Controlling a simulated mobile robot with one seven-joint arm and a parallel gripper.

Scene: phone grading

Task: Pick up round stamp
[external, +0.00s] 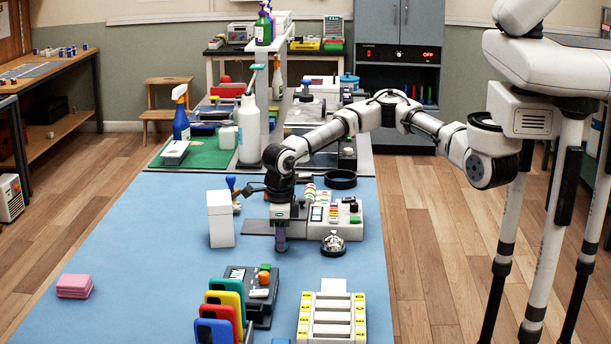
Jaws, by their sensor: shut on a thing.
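My gripper (281,222) points down over the blue mat (150,240), just left of the grey button console. It is shut on a small dark purple, upright, cylinder-like piece (281,242), which looks like the round stamp. The fingers and arm hide its upper part. I cannot tell whether its lower end touches the mat. A blue-knobbed item (231,183) stands behind the white box, partly hidden.
A white box (220,218) stands close on the left. The button console (345,215) and a silver bell (333,243) are on the right. Colored phones in a rack (222,312) and a yellow-white tray (332,318) are in front. A pink stack (74,286) lies left, with clear mat around.

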